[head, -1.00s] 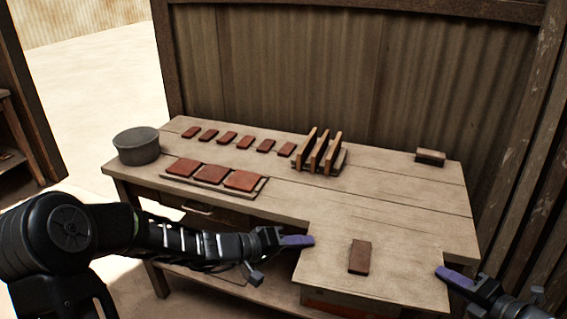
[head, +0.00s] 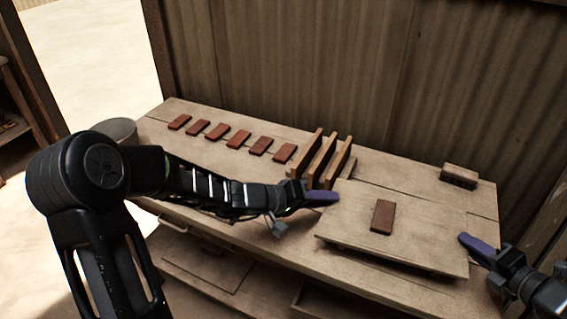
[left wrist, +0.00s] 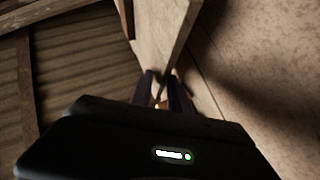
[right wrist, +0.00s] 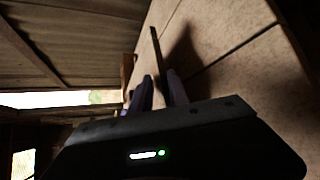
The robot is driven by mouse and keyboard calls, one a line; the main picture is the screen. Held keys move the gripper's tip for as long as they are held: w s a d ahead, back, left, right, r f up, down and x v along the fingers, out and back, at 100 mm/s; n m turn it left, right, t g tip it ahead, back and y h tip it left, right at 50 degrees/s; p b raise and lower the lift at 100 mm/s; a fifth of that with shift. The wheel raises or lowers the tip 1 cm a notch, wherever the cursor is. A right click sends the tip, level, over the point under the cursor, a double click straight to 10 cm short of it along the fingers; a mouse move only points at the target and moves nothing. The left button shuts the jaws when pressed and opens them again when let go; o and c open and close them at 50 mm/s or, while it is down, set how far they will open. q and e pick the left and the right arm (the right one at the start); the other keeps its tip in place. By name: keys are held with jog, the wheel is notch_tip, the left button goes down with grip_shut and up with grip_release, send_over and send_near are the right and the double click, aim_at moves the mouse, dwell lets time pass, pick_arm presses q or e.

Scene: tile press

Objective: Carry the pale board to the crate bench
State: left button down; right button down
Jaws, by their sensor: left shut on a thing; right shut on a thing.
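The pale board (head: 350,222) is held level between my two grippers, over the front right part of a wooden bench (head: 235,258). One red-brown tile (head: 382,216) lies flat on it. My left gripper (head: 324,198) is shut on the board's left edge; the board also shows in the left wrist view (left wrist: 160,28). My right gripper (head: 476,243) is shut on the right edge; the right wrist view shows the board nearly edge-on (right wrist: 157,62). A shadow lies under the board, and I cannot tell how wide the gap to the bench top is.
A row of several small tiles (head: 240,139) lies along the bench's back. A rack with three upright slats (head: 328,155) stands close behind the board. A small block (head: 460,175) sits at the back right. A grey pot (head: 119,130) is partly behind my left arm. A corrugated wall (head: 300,70) closes the back.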

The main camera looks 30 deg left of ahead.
pick_arm(q)
jog(key=shift+d+r, duration=0.1)
jog(key=shift+d, duration=0.1)
pick_arm(e)
jog(key=shift+a+r, duration=0.1)
jog(key=shift+a, duration=0.05)
